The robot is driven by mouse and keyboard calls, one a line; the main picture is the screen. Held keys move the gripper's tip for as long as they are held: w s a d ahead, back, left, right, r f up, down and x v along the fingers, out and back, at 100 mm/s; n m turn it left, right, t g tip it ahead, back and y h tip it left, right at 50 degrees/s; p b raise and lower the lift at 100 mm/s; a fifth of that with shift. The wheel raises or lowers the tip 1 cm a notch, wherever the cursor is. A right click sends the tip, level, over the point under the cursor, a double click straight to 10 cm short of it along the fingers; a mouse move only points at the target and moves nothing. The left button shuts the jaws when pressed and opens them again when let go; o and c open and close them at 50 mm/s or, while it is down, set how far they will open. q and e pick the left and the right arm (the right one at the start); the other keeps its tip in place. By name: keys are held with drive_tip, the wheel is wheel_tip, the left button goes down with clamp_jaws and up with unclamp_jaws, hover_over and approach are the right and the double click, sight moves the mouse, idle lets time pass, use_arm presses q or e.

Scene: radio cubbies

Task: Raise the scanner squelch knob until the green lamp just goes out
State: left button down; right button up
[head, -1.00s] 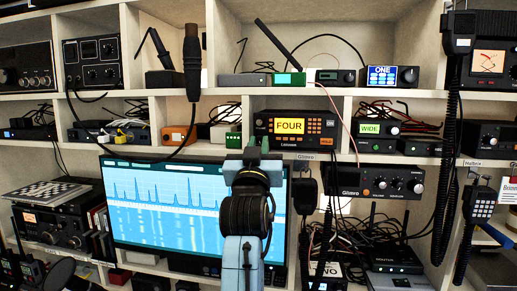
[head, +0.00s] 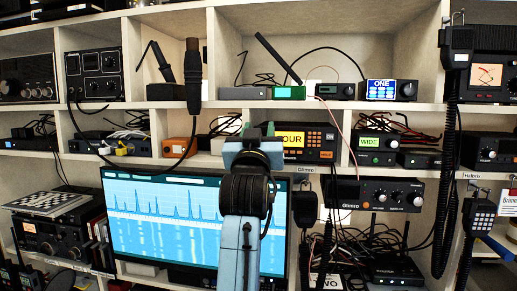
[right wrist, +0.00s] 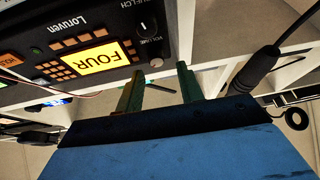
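The scanner (head: 322,142) has an orange-yellow FOUR screen and stands on the middle shelf in the head view. My right gripper (head: 256,132) hides its left part there. In the right wrist view the scanner (right wrist: 60,50) appears upside down at upper left. A small dim green dot (right wrist: 36,51), possibly the lamp, is by the maker's name. My right gripper's green fingers (right wrist: 160,72) are apart and empty, below the volume knob in the picture. My left gripper is out of view.
A wide blue-screen monitor (head: 160,215) stands below the scanner. A hanging microphone (head: 193,75) and its cable are left of my right gripper. A WIDE radio (head: 375,141) sits right of the scanner. An orange box (head: 179,147) sits to the left.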

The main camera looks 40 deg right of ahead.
wheel_tip(320, 180, up, 4)
drive_tip(key=shift+f, duration=0.25)
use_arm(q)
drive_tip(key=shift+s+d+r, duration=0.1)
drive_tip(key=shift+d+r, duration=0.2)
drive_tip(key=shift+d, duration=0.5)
use_arm(e)
drive_tip(key=shift+r, duration=0.1)
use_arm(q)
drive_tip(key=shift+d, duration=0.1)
